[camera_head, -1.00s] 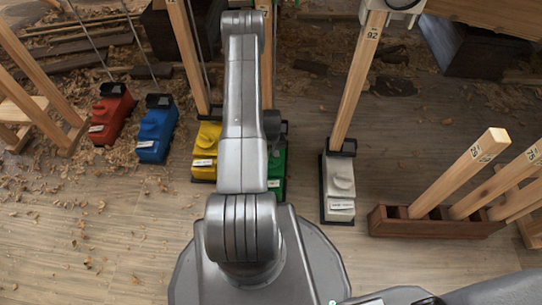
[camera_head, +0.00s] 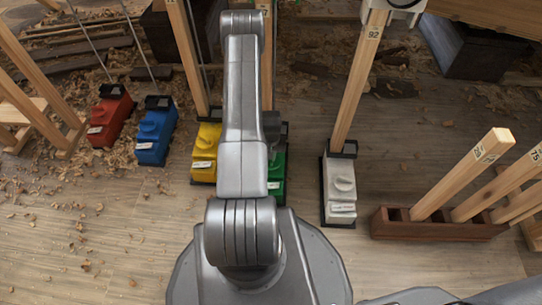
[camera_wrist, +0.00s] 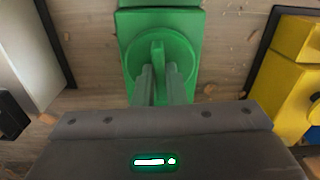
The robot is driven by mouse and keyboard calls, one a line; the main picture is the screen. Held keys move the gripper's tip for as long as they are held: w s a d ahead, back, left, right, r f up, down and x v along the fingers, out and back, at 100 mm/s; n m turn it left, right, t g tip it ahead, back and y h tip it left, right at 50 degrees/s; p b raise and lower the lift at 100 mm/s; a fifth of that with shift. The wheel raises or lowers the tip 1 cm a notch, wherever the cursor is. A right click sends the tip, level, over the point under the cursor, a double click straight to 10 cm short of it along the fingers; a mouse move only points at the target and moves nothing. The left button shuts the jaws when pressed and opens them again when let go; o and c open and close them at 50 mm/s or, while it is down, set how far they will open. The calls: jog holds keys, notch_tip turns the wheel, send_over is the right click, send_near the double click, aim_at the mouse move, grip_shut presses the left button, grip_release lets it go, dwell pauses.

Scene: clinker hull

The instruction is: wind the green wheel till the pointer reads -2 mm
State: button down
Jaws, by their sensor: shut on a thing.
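The green jack (camera_head: 278,178) stands on the floor between the yellow and white ones, mostly hidden behind my arm in the head view. In the wrist view its round green wheel (camera_wrist: 158,62) with a raised grip bar fills the upper middle. My gripper (camera_wrist: 160,85) is over the wheel, its two fingers closed on the bar. The fingers are hidden behind my arm in the head view. No pointer or scale can be read in either view.
A yellow jack (camera_head: 205,150) stands close to the left and a white jack (camera_head: 339,190) to the right. Blue (camera_head: 155,136) and red (camera_head: 110,116) ones are farther left. A wooden rack (camera_head: 440,226) with props stands at right. Timber props rise behind the jacks.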

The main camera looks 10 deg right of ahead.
jog(key=c, duration=1.5)
grip_release()
notch_tip(320, 180, up, 14)
jog(key=p, duration=0.4)
jog(key=shift+f, duration=0.1)
notch_tip(320, 180, down, 14)
jog(key=b, duration=0.4)
